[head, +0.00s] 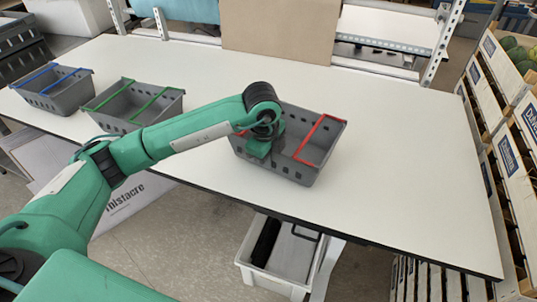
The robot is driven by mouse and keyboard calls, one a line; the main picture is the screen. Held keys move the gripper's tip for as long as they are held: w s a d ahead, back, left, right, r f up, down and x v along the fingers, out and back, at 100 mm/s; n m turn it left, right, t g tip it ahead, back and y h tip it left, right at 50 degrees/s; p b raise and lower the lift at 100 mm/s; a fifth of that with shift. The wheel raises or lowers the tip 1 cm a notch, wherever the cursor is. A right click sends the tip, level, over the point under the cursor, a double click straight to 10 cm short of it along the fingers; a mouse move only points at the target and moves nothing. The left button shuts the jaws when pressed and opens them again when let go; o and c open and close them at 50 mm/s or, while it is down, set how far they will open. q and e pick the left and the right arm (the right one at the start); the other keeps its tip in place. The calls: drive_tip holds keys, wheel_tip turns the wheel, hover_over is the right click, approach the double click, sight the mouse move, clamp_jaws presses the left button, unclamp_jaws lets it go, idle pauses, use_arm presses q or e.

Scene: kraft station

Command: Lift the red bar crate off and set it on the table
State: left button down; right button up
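The red bar crate (325,150) is a grey perforated crate with two red bars, at the middle of the white table (400,170), near its front edge. It looks upright, and I cannot tell whether its base touches the table. My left gripper (258,150) is at the crate's left side, by the left red bar, which the wrist partly covers. Its fingertips are hidden, so I cannot tell whether it is open or shut on the crate. My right gripper is not in view.
A green bar crate (150,115) and a blue bar crate (68,98) stand on the table at left. A white bin (270,275) is below the front edge. Stacked produce crates (510,160) line the right. The table's right part is clear.

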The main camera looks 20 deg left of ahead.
use_arm(q)
drive_tip(key=shift+f, duration=0.25)
drive_tip(key=shift+f+b, duration=0.45)
drive_tip(key=shift+b, duration=0.1)
idle(0.4)
drive_tip(key=c, duration=1.6)
unclamp_jaws()
